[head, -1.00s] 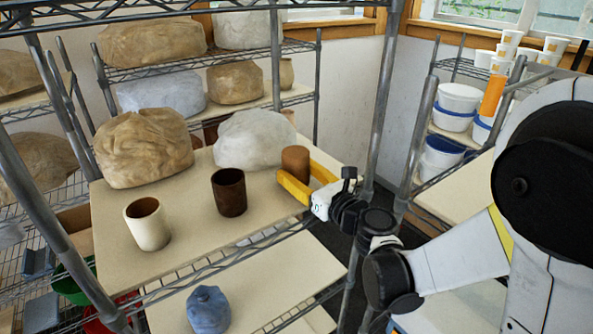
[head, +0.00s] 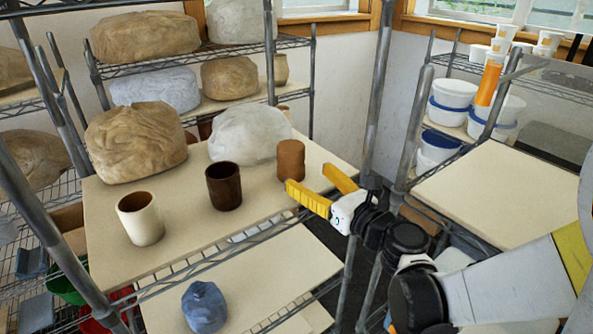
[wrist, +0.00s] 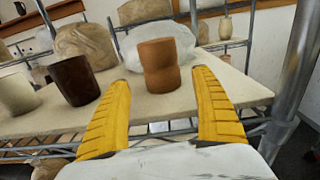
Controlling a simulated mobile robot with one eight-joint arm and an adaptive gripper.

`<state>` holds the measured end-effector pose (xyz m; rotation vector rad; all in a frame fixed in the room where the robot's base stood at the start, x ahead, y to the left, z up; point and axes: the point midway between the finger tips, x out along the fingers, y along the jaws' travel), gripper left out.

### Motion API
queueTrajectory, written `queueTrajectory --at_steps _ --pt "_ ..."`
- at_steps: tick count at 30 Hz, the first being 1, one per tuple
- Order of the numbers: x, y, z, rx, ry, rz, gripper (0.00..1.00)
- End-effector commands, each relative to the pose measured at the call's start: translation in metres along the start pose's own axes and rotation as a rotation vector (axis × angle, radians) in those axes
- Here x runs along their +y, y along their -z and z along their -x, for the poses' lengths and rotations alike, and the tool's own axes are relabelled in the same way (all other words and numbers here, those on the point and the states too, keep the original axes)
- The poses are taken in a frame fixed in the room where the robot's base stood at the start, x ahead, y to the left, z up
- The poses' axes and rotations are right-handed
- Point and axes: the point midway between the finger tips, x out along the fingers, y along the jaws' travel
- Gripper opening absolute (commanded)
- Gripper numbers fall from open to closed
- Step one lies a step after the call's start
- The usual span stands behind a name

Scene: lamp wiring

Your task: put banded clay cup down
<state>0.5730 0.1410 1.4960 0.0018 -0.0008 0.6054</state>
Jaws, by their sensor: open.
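The banded clay cup (head: 291,160) is reddish brown and stands upright on the pale shelf board (head: 180,247), near its right end. In the wrist view the clay cup (wrist: 159,66) shows a slight waist and stands beyond my fingertips, centred between them. My gripper (head: 307,182) has yellow fingers spread wide and empty, just in front of the cup and apart from it. The gripper's two fingers also frame the cup in the wrist view (wrist: 160,76).
A dark brown cup (head: 224,187) and a cream cup (head: 141,219) stand to the left on the same board. A white wrapped lump (head: 248,134) and a tan wrapped lump (head: 135,142) sit behind them. A metal shelf post (head: 376,90) rises close right of the cup.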

Motion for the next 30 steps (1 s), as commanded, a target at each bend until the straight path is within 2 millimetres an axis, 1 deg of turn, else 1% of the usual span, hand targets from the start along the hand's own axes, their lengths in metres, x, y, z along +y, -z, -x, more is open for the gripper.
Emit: queueTrajectory --at_steps 1,3,6,9,13,15,17,20,23,24,26,27,29,30 --pt "-0.001 0.001 0.012 0.000 0.004 0.000 0.76" --pt "-0.001 0.001 0.025 0.000 0.003 0.000 0.76" --pt "-0.001 0.000 0.038 0.000 0.003 0.000 0.76" --pt "-0.001 0.000 0.046 0.000 0.001 0.000 0.76" --pt "0.001 0.000 0.050 0.004 -0.001 0.010 0.76" --pt "0.004 0.002 0.050 0.026 -0.010 0.071 0.76" --pt "0.010 0.005 0.052 0.068 -0.027 0.186 0.76" --pt "0.025 0.017 0.062 0.184 -0.094 0.515 0.76" --pt "0.038 0.036 0.087 0.343 -0.234 0.989 0.76" --pt "0.041 0.045 0.101 0.408 -0.313 1.192 0.76" --pt "0.041 0.057 0.126 0.498 -0.448 1.480 0.76" --pt "0.039 0.063 0.144 0.551 -0.545 1.656 0.76" --pt "0.034 0.070 0.171 0.619 -0.698 1.890 0.76" --pt "0.029 0.073 0.189 0.656 -0.801 2.022 0.76"
